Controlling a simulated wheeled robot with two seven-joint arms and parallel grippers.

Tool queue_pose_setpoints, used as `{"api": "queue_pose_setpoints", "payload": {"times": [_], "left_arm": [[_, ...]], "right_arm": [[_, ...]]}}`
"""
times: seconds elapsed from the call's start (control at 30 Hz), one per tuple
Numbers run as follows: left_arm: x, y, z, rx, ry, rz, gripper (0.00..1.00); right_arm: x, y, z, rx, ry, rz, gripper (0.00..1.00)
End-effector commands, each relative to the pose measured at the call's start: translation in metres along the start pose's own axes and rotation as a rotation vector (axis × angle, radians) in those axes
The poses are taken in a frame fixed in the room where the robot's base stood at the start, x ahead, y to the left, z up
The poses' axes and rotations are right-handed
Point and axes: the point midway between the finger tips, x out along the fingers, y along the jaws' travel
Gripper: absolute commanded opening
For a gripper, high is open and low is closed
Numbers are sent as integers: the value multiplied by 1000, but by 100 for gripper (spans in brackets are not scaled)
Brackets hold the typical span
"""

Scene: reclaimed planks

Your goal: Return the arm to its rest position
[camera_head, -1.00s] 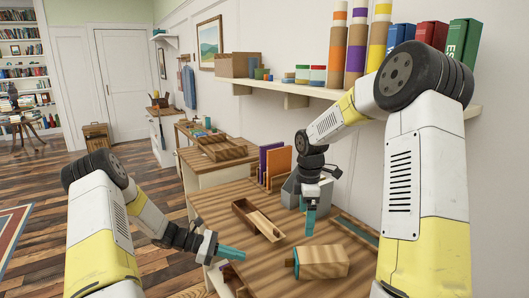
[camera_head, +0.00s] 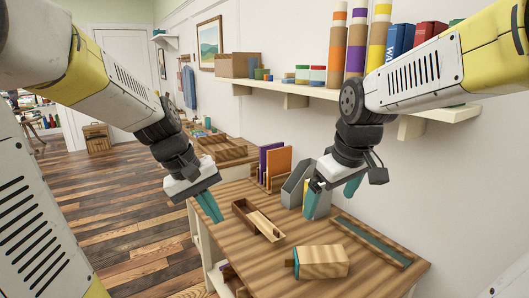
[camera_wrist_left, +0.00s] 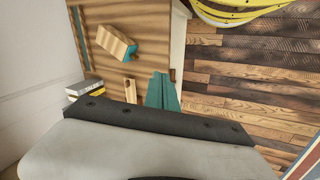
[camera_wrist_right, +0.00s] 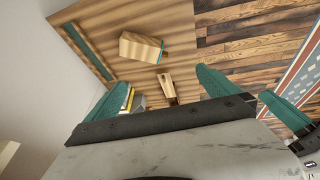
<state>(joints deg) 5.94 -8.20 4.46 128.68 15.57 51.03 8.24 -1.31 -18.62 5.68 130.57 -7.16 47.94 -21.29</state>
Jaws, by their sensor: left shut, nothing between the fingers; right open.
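My left gripper (camera_head: 208,206) hangs in the air over the left edge of the workbench (camera_head: 240,283), its teal fingers together with nothing between them. Its closed fingers also show in the left wrist view (camera_wrist_left: 162,92). My right gripper (camera_head: 333,199) is raised above the back of the bench, in front of the grey file holder (camera_head: 292,189), its teal fingers spread and empty. In the right wrist view its two fingers (camera_wrist_right: 160,80) stand well apart. Both grippers look clear of the objects on the bench.
A wooden box with a teal end (camera_head: 322,262) lies at the bench front. A partly open slim wooden box (camera_head: 255,219) lies behind it. A teal-lined tray (camera_head: 372,242) is at the right. Purple and orange books stand at the back. A loaded wall shelf (camera_head: 310,91) hangs above.

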Motion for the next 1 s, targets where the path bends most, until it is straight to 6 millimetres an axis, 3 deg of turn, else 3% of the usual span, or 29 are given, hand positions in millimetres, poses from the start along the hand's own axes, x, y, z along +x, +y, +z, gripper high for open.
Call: {"api": "queue_pose_setpoints", "payload": {"times": [0.2,0.4,0.6,1.0], "left_arm": [[-46,-10,41,239,194,-49,0],[-69,-23,67,400,327,-80,0],[-76,-29,77,466,382,-94,0],[-77,-30,77,469,385,-95,0]], "right_arm": [[-27,-21,31,239,106,-13,100],[-39,-36,52,413,180,-47,100],[-42,-43,60,487,208,-68,100],[-42,-43,61,492,210,-70,100]]}}
